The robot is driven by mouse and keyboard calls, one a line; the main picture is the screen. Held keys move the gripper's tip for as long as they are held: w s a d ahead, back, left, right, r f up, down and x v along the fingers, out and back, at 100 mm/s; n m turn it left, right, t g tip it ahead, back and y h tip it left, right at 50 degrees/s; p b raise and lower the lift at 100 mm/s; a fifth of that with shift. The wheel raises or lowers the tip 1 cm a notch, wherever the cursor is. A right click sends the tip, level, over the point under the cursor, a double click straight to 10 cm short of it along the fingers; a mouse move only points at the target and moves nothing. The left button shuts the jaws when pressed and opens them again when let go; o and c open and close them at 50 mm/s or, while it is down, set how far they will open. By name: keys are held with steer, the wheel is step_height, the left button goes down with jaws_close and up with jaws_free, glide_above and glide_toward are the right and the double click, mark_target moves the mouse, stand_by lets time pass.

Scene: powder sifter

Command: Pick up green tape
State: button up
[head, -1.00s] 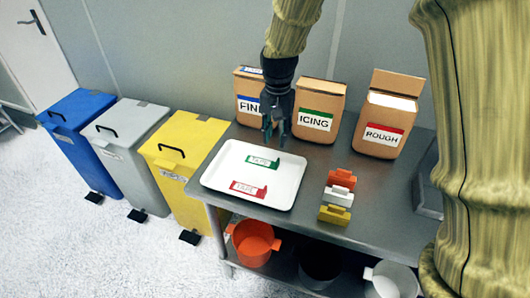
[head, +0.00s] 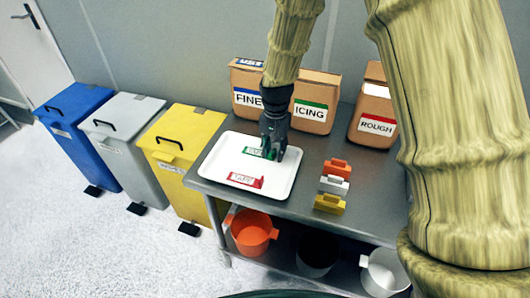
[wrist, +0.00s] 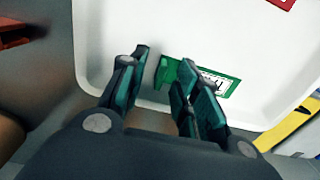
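The green tape (head: 254,152) lies flat on the white tray (head: 216,188), near its back edge. In the wrist view the green tape (wrist: 213,83) shows its white label, partly covered by a finger. My gripper (head: 275,152) is over the tape's right end, fingers pointing down. In the wrist view my gripper (wrist: 160,70) is open, and the tape's narrow end (wrist: 166,72) shows in the gap between the fingers. I cannot tell whether a finger touches the tape. The red tape (head: 245,180) lies nearer the front of the tray.
Paper bags marked FINE (head: 246,98), ICING (head: 310,112) and ROUGH (head: 376,125) stand behind the tray. Orange (head: 337,168), white (head: 333,185) and yellow (head: 329,203) holders stand to its right. Pots, including an orange one (head: 250,235), are on the lower shelf.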

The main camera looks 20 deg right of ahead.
steer(key=shift+f, duration=0.25)
jaws_close()
